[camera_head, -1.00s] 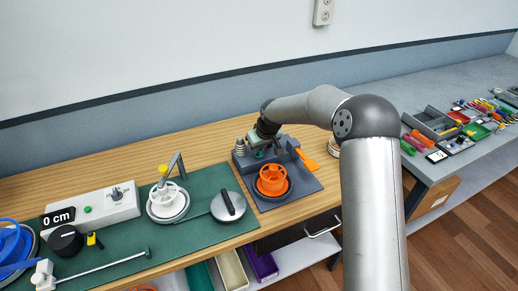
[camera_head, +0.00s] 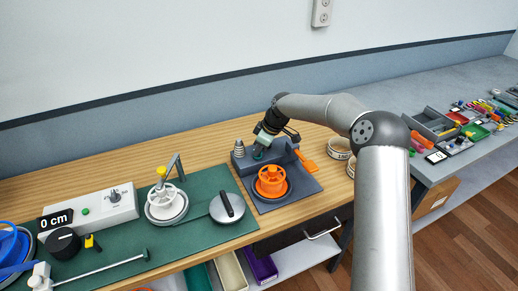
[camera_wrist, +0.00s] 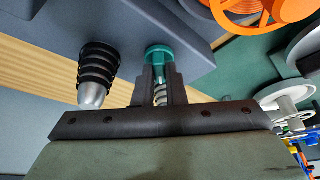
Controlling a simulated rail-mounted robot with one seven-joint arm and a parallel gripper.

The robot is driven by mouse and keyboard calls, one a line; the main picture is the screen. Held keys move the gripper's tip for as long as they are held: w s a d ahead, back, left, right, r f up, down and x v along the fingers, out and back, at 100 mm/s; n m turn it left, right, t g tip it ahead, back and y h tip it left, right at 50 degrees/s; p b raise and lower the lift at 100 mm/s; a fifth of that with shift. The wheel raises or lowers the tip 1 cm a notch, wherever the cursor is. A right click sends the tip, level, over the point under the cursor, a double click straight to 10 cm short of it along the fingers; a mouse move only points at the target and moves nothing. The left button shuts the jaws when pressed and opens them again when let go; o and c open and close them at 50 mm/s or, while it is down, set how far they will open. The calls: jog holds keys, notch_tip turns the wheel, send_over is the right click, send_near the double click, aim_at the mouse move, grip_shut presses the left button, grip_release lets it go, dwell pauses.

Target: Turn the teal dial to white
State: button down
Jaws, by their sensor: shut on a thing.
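The teal dial (camera_wrist: 159,54) is a small round knob on the grey block of the strap station (camera_head: 283,196). In the head view the dial (camera_head: 257,153) shows only as a small teal patch below my gripper (camera_head: 260,146). In the wrist view my gripper (camera_wrist: 159,72) has its two dark fingers close together, shut on the teal dial, whose rim shows beyond the fingertips. The dial's pointer and any white mark cannot be made out.
A black-and-silver ribbed post (camera_wrist: 96,73) stands close beside my fingers. An orange spoked wheel (camera_head: 271,181) is in front of the block, and an orange handle (camera_head: 307,162) is at its right. A green mat (camera_head: 190,235) with a white wheel (camera_head: 166,203) lies left.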

dwell(0.5)
jog(key=c, duration=1.5)
grip_release()
jog(key=b+v, duration=0.2)
jog(key=v, duration=1.5)
jog(key=shift+r, duration=0.25)
jog(key=s+d+f+m+h, duration=0.1)
jog(key=s+d+f+m, duration=0.2)
jog(key=s, duration=1)
jog(key=s+d+f+m+h, duration=0.2)
jog(key=s+d+m, duration=0.3)
jog(key=s, duration=0.9)
jog(key=s+d+f+m+h, duration=0.1)
jog(key=s+d+f+m, duration=0.2)
jog(key=s, duration=1.1)
jog(key=shift+s+d+f+m+g, duration=0.15)
jog(key=shift+d+m, duration=0.25)
jog(key=shift+m, duration=0.4)
jog(key=shift+s+d+f+m+g, duration=0.1)
jog(key=shift+d+f+m+g, duration=0.25)
jog(key=shift+m, duration=0.45)
